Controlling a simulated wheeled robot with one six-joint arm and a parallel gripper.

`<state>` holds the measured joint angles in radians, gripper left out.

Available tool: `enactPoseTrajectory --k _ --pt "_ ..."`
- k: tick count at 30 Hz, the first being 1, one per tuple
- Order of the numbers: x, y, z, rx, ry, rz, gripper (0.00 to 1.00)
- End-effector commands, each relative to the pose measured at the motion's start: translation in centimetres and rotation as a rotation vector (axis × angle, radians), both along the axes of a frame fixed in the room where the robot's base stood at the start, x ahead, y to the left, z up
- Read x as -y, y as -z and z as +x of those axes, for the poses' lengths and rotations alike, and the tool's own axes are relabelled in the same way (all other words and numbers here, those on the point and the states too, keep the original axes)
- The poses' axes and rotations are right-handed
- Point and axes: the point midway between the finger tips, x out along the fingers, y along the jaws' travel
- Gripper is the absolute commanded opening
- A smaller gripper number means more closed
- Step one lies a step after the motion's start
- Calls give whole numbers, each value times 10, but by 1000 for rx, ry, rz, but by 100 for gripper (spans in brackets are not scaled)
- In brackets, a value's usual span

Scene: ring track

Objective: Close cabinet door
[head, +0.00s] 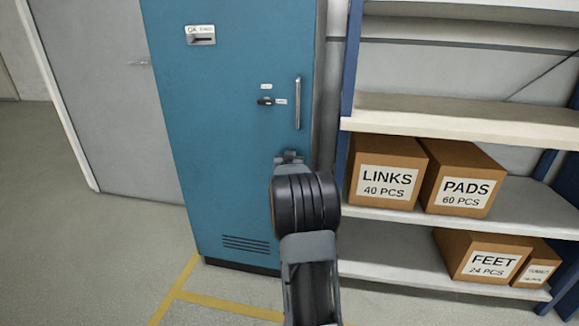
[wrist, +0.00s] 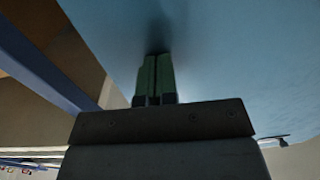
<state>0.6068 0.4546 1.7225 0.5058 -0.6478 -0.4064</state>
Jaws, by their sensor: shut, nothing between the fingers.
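The blue cabinet door (head: 215,150) stands in the middle of the head view and looks flush with its frame. It has a vertical bar handle (head: 298,103) on its right side and a small dark latch (head: 265,101) to the left of that. My gripper (head: 289,156) is below the handle, near the door's right edge. In the wrist view the shut fingers (wrist: 155,75) point at the blue door surface (wrist: 220,50), with their tips at or very close to it. I cannot tell whether they touch. Nothing is held.
A shelf rack (head: 450,120) stands right of the cabinet, with boxes marked LINKS (head: 385,172), PADS (head: 462,180) and FEET (head: 485,258). A grey door (head: 105,100) is at the left. Yellow floor tape (head: 215,303) runs before the cabinet. The floor at the left is clear.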

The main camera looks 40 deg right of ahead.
Motion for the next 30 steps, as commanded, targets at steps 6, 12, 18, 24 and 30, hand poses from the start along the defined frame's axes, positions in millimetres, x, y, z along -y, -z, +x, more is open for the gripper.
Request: enactPoseTrajectory --k 6,12,18,24,30 --pt "7 -8 1 6 0 -17 0" --pt "-6 -9 -7 7 2 -17 0" --pt "-45 -13 -28 5 5 -16 0" --pt "-81 -13 -52 4 2 -16 0" --pt "-105 -11 -70 5 3 -15 0"
